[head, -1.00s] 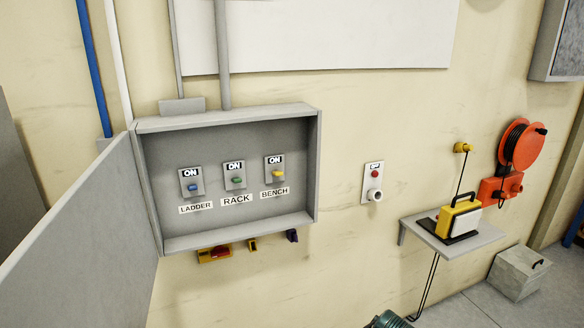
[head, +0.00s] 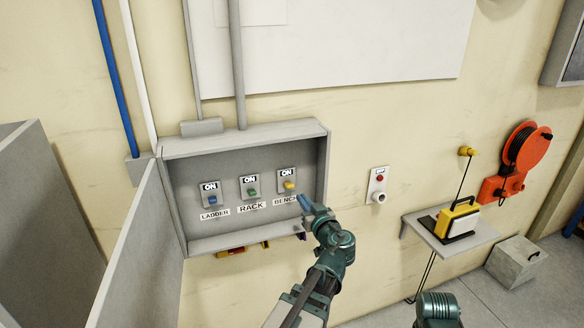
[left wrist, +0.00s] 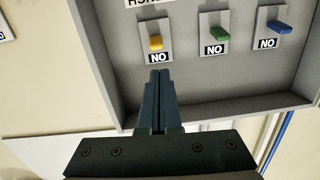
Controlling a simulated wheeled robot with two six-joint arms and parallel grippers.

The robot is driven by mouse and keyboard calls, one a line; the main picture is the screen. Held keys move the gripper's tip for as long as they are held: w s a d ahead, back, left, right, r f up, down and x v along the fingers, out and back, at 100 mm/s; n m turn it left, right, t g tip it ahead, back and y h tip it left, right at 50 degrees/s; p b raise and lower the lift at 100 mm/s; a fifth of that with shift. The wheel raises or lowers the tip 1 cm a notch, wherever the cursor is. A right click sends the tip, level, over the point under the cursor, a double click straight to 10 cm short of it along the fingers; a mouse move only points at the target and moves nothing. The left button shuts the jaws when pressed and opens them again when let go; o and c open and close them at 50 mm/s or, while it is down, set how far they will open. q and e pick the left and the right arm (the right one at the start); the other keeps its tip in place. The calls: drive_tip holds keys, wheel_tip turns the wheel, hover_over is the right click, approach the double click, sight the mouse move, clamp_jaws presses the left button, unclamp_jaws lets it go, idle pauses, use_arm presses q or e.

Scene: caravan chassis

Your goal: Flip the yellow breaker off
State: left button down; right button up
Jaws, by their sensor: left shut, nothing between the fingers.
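The yellow breaker (head: 289,185), labelled BENCH, is the rightmost of three in the open grey wall box (head: 243,134). Its window reads ON. My left gripper (head: 304,201) is shut and empty, just below and right of it in the head view. In the left wrist view, which is upside down, the shut fingertips (left wrist: 160,74) point at the yellow lever (left wrist: 156,43), with a small gap showing in the picture. The BENCH label is partly covered by the gripper in the head view. My right gripper is not in view.
The green RACK breaker (head: 252,190) and blue LADDER breaker (head: 212,199) stand to the left, both reading ON. The box door (head: 135,250) hangs open on the left. A red-button socket (head: 378,185) and a shelf (head: 470,240) with a yellow lamp are to the right.

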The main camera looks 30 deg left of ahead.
sight(289, 185)
use_arm(q)
drive_tip(key=r, duration=0.2)
drive_tip(key=w+a+r+t, duration=0.1)
drive_tip(key=shift+r, duration=0.2)
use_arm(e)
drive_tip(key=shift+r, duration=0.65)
use_arm(q)
drive_tip(key=shift+y, duration=0.3)
drive_tip(key=x, duration=1)
drive_tip(key=shift+w+a+f, duration=0.15)
drive_tip(key=shift+w, duration=0.05)
drive_tip(key=shift+s+d+f+b, duration=0.15)
drive_tip(key=shift+s+f+b, duration=0.05)
drive_tip(key=shift+f+b, duration=0.25)
drive_tip(key=shift+s+d+f+b, duration=0.2)
drive_tip(key=shift+f+b, duration=0.1)
drive_tip(key=shift+f, duration=0.15)
drive_tip(key=shift+s+d+f+b, duration=0.15)
drive_tip(key=shift+f+b, duration=0.3)
drive_tip(key=shift+s+d+f+b, duration=0.1)
drive_tip(key=shift+d+f+b, duration=0.1)
drive_tip(key=shift+f+b, duration=0.25)
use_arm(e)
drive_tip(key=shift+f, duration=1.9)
